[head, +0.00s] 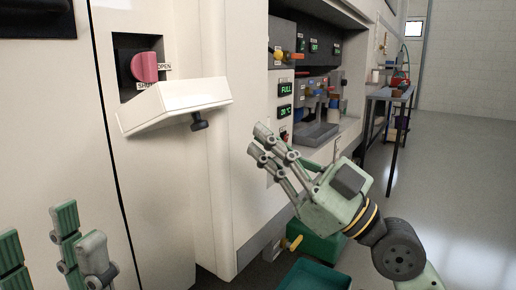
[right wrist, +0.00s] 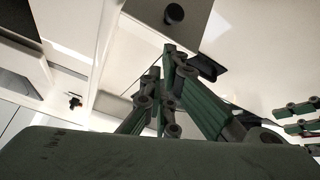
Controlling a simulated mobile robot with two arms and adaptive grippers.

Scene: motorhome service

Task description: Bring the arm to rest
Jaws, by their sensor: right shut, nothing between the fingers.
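My right gripper (head: 262,142) is raised in the middle of the head view, in front of the motorhome's side. Its fingers are shut with nothing between them. In the right wrist view its fingertips (right wrist: 172,62) meet in front of the pale panel. My left gripper (head: 42,238) shows only partly at the lower left corner of the head view. Its fingers stand apart, with no object seen between them. Its fingers also show at the right edge of the right wrist view (right wrist: 302,116).
A white hatch flap (head: 175,103) sticks out below a red knob (head: 144,67). An open service bay (head: 318,90) with displays lies behind my right gripper. A green box (head: 318,245) and a teal bin (head: 314,276) stand below. A table (head: 389,93) stands farther back; floor at right is clear.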

